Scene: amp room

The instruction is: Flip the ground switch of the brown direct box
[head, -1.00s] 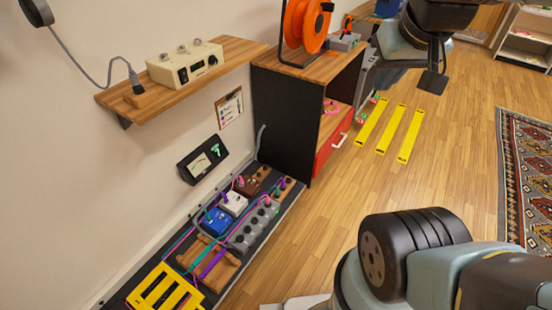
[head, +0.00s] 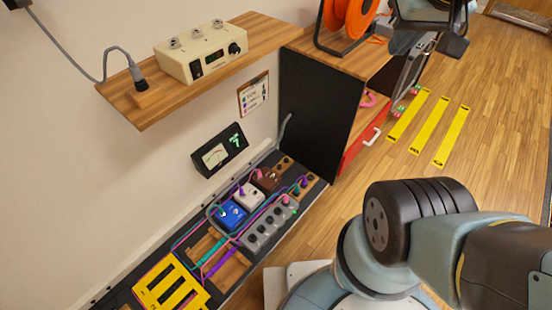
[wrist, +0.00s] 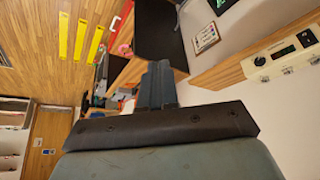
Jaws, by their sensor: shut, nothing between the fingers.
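The brown direct box (head: 267,179) sits at the far end of the dark floor board, beside a white box. It is small in the head view, with a pink cable by it, and I cannot make out its ground switch. My gripper (wrist: 160,82) shows in the wrist view with its fingers together, shut and empty. In the head view its dark end (head: 453,46) is at the top right, raised and well apart from the brown box. The brown box cannot be made out in the wrist view.
White (head: 249,196) and blue (head: 231,214) boxes, a grey multi-knob unit (head: 268,228) and cables crowd the board. A wooden shelf (head: 150,108) with a cream device (head: 203,52) overhangs the wall side. A black-sided cabinet (head: 309,115) stands beyond.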

